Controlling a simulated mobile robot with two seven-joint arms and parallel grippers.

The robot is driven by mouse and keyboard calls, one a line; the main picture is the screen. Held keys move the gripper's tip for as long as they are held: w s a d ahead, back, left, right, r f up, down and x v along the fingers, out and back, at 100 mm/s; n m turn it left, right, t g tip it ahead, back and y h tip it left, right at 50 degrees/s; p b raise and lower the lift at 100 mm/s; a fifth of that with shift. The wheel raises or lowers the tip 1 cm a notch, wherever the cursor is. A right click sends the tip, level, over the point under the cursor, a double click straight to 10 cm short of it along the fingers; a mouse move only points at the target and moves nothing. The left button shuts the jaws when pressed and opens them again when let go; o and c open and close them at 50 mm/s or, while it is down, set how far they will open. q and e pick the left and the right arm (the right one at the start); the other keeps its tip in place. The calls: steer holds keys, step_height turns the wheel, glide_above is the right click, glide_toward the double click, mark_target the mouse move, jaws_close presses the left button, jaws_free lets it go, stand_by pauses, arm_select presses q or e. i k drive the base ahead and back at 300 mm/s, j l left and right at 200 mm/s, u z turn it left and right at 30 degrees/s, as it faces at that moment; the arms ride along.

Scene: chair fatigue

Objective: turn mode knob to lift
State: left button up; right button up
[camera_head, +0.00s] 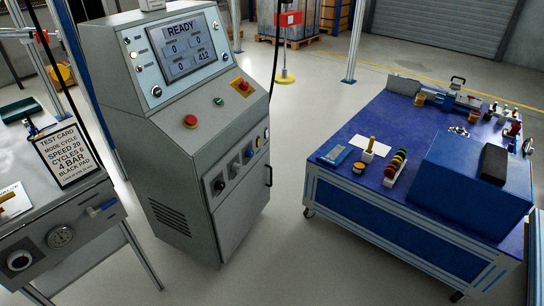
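A grey control console (199,110) stands left of centre. Its screen (185,48) reads READY, with 0 in several fields and 412 in one. A round black knob (156,91) sits below the screen's lower left corner. Another black knob (219,185) is on the console's lower front, in a row with other small controls. I cannot read the labels, so I cannot tell which is the mode knob or where it points. Neither of my grippers is in view, and nothing touches the console.
A red button (190,121) and a yellow-backed red switch (240,86) sit on the console's sloped panel. A test card (68,153) reading MODE CYCLE stands on the grey bench at left. A blue workbench (340,183) with several items stands right; open floor lies between.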

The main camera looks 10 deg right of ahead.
mark_target(219, 185)
steer(key=i+z, duration=0.5)
steer(key=z, duration=0.25)
